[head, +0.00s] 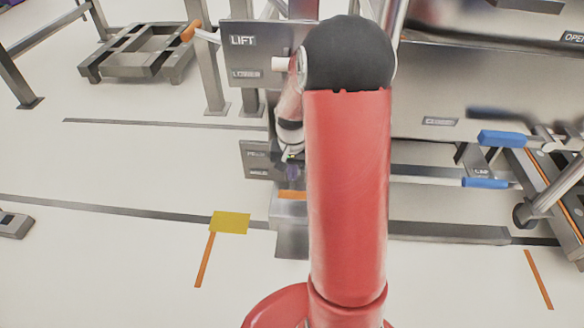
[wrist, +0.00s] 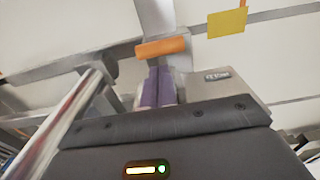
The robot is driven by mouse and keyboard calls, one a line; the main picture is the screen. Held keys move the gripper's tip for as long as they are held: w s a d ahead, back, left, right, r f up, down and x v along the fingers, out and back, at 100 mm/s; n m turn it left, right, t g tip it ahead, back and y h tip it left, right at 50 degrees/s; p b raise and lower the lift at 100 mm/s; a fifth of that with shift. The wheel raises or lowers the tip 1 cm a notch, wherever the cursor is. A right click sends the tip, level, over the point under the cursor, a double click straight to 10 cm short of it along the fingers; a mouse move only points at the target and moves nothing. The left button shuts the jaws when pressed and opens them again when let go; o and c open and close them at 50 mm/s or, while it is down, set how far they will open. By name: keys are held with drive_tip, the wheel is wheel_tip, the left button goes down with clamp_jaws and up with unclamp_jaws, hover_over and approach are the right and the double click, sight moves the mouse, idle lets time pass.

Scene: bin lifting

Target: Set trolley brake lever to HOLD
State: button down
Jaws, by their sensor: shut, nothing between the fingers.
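The brake panel (head: 258,160) is a small grey plate low on the machine, with two labels. The lower label seems to read HOLD; the upper is hard to read. My gripper (head: 292,172) has purple fingers and is beside the panel's right edge, partly hidden by my red arm. In the wrist view its fingers (wrist: 158,88) are shut together and empty. An orange bar (head: 292,194) shows just below the gripper, and ahead of the fingers in the wrist view (wrist: 160,47). I cannot tell whether it is the brake lever's grip. No other brake lever is clear.
The LIFT/LOWER panel (head: 250,55) stands above, with an orange-tipped lever (head: 191,30) at its left. Blue handles (head: 502,138) and a wheeled trolley frame (head: 545,195) are at right. A yellow floor patch (head: 230,222) lies front left. Floor at left is mostly clear.

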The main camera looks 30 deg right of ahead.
sight(292, 198)
wheel_tip(292, 198, down, 6)
drive_tip(key=shift+f+b, duration=0.15)
drive_tip(key=shift+b, duration=0.15)
drive_tip(key=shift+f, duration=0.1)
drive_tip(key=f+b, duration=0.1)
drive_tip(key=b, duration=0.1)
drive_tip(key=f+t+b, duration=0.1)
drive_tip(key=b, duration=0.1)
drive_tip(key=shift+s+a+h, duration=0.2)
drive_tip(key=shift+s+h, duration=0.05)
drive_tip(key=shift+h, duration=0.15)
drive_tip(key=shift+s+a+f+b, duration=0.1)
drive_tip(key=shift+s+f+b, duration=0.05)
drive_tip(key=shift+f+b, duration=0.35)
drive_tip(key=shift+s+a+f+b, duration=0.1)
drive_tip(key=shift+f+b, duration=0.25)
drive_tip(key=shift+f, duration=0.1)
drive_tip(key=shift+f+b, duration=0.75)
drive_tip(key=shift+f, duration=0.4)
